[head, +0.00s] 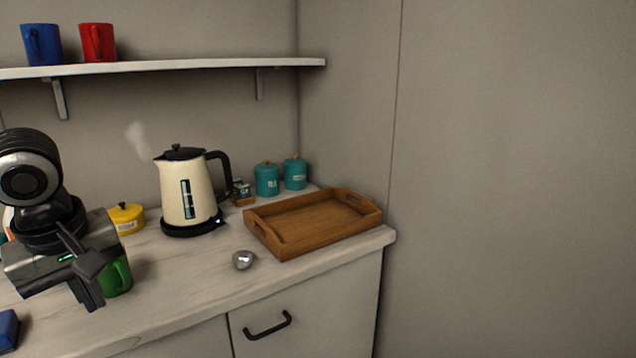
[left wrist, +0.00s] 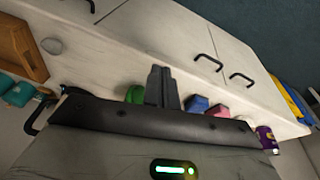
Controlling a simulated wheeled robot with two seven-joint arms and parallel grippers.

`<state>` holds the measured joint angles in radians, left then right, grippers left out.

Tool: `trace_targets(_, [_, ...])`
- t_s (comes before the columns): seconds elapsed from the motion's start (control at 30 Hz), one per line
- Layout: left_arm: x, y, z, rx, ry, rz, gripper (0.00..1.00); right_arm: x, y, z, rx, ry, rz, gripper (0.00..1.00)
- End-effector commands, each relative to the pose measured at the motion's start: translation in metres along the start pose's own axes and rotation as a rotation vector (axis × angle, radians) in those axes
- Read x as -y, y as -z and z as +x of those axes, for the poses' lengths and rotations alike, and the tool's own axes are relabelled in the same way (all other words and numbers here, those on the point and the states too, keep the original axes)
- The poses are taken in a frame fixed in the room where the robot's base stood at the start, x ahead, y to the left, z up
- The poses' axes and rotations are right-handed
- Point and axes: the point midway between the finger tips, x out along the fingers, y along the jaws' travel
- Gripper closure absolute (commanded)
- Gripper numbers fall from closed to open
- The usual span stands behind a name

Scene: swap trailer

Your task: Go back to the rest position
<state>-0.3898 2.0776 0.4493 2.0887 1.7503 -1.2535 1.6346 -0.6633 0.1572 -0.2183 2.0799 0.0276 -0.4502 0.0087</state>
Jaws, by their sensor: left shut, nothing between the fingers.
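My left gripper (head: 88,283) is at the left of the head view, in front of a green mug (head: 118,275) and partly hiding it. Its fingers are shut with nothing between them. In the left wrist view the closed fingers (left wrist: 161,88) point over the worktop's front edge side, and the green mug (left wrist: 135,94) shows just beside them. I cannot tell from these views whether the finger touches the mug. My right gripper is not in either view.
A steaming cream kettle (head: 187,192), a wooden tray (head: 313,222), teal canisters (head: 267,179), a yellow pot (head: 126,217) and a metal ball-like item (head: 243,260) stand on the worktop (head: 200,285). Blue (head: 42,45) and red (head: 98,42) mugs sit on the shelf (head: 190,65).

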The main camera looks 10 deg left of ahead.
Motion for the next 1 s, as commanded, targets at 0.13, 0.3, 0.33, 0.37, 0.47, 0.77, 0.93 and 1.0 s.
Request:
trace_targets(0.13, [0.013, 0.011, 0.035, 0.013, -0.076, 0.058, 1.00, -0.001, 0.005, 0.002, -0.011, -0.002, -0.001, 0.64])
trace_targets(0.3, [0.036, 0.016, 0.096, 0.007, -0.182, 0.162, 1.00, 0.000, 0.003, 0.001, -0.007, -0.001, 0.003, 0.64])
trace_targets(0.33, [0.041, 0.013, 0.111, 0.003, -0.205, 0.186, 1.00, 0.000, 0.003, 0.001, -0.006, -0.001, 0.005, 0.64])
trace_targets(0.37, [0.046, 0.010, 0.126, -0.002, -0.227, 0.214, 1.00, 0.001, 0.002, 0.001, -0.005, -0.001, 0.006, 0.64])
trace_targets(0.47, [0.062, -0.009, 0.174, -0.034, -0.302, 0.315, 1.00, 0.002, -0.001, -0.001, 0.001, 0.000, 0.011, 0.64])
trace_targets(0.77, [0.067, -0.133, 0.276, -0.202, -0.489, 0.638, 1.00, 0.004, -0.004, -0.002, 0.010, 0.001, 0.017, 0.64])
trace_targets(0.93, [0.035, -0.213, 0.287, -0.352, -0.565, 0.809, 1.00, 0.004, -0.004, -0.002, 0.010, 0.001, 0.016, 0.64])
trace_targets(1.0, [0.020, -0.238, 0.283, -0.414, -0.582, 0.866, 1.00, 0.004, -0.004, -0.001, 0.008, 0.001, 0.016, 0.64])
